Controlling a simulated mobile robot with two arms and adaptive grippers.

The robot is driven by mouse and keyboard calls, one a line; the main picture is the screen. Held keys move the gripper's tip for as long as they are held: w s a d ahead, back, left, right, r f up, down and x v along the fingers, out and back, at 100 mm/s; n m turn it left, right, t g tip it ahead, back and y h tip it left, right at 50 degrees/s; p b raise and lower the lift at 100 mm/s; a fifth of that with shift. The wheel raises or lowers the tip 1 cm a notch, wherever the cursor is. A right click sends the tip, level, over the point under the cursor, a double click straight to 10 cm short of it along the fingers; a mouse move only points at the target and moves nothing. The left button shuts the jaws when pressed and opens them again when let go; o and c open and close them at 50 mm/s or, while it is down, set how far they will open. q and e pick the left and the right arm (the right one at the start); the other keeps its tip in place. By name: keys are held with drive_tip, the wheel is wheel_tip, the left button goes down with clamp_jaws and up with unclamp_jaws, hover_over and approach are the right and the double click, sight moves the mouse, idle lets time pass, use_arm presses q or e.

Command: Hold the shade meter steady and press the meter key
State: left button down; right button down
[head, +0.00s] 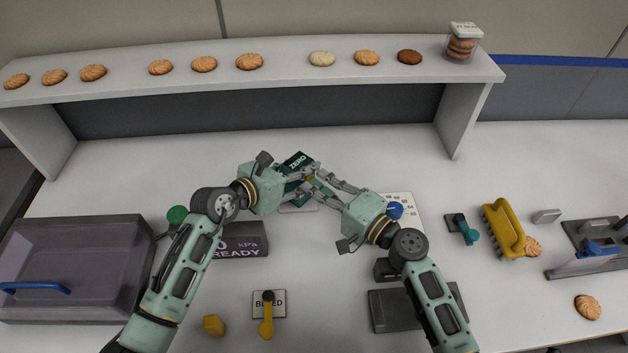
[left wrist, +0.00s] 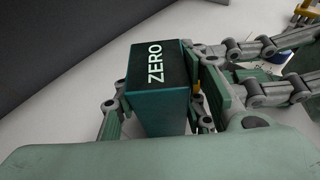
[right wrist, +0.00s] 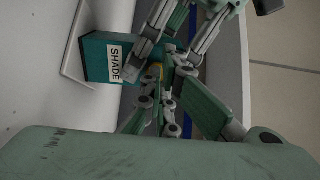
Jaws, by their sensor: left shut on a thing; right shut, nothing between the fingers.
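The shade meter (head: 297,160) is a teal box with a dark top reading ZERO, near the middle of the counter. The ZERO display also shows in the left wrist view (left wrist: 155,64), and the SHADE label shows in the right wrist view (right wrist: 114,63). My left gripper (left wrist: 160,118) is shut on the meter, one finger on each side. My right gripper (head: 313,181) is shut and empty, its fingertips close against the meter's side. A yellow meter key (left wrist: 197,86) shows beside those fingertips, partly hidden. I cannot tell whether they touch it.
A white shelf (head: 300,60) with several biscuits and a jar (head: 462,47) runs behind. A clear lidded box (head: 75,262) stands left, a READY gauge (head: 240,241) and BLEED lever (head: 267,315) in front.

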use_arm(q)
drive_tip(key=shift+w+a, duration=0.1)
drive_tip(key=shift+a, duration=0.15)
use_arm(e)
drive_tip(key=shift+v, duration=2.8)
use_arm(q)
drive_tip(key=shift+w, duration=0.1)
drive_tip(key=c, duration=1)
unclamp_jaws()
drive_tip(key=v, duration=1.2)
